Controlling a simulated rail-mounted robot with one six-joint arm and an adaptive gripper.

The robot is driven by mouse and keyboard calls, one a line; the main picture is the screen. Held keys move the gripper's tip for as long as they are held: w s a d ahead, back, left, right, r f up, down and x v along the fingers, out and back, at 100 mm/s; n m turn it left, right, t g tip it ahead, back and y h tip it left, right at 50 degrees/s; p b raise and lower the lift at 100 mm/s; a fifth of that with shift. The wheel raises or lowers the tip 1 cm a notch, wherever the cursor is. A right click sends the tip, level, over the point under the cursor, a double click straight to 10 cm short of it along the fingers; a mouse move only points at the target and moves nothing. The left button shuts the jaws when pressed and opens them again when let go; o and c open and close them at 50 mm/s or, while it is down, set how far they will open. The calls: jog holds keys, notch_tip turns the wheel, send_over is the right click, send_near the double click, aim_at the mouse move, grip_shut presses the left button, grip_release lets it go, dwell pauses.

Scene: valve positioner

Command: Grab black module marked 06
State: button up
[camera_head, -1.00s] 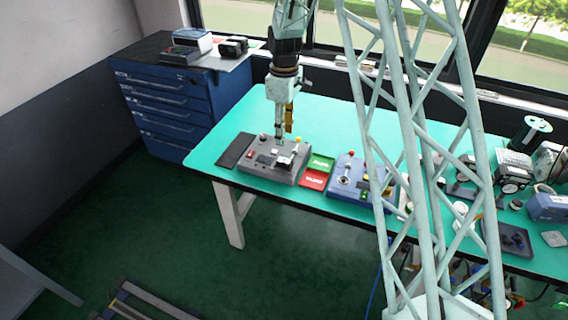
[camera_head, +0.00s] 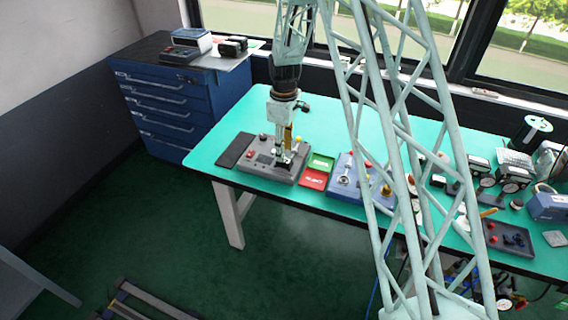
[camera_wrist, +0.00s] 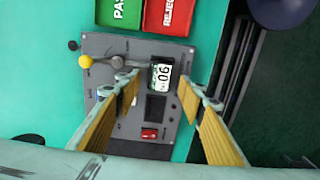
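The black module marked 06 (camera_wrist: 161,77) sits on the grey panel of the test station and has a white label on its face. In the wrist view my gripper (camera_wrist: 158,86) is open, with its yellow-padded fingers on either side of the module. I see a gap between the pads and the module, and nothing is held. In the head view my gripper (camera_head: 284,160) points down over the right part of the grey station (camera_head: 250,168), and it hides the module there.
A yellow-knobbed lever (camera_wrist: 86,62) stands on the station near the left finger, and a red switch (camera_wrist: 149,134) is nearby. Green (camera_head: 320,163) and red (camera_head: 314,179) trays lie beside the station. A blue fixture (camera_head: 347,195) stands farther right on the table.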

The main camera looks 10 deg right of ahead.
jog(key=shift+f, duration=0.1)
dwell(0.3)
jog(key=shift+s+f, duration=0.1)
jog(key=shift+f, duration=2.45)
jog(key=c, duration=0.9)
jog(key=shift+r, duration=0.15)
jog(key=shift+c, duration=0.2)
jog(key=shift+r, duration=1.8)
jog(key=s+r, duration=0.1)
jog(key=s, duration=1.5)
jog(key=shift+r, duration=0.1)
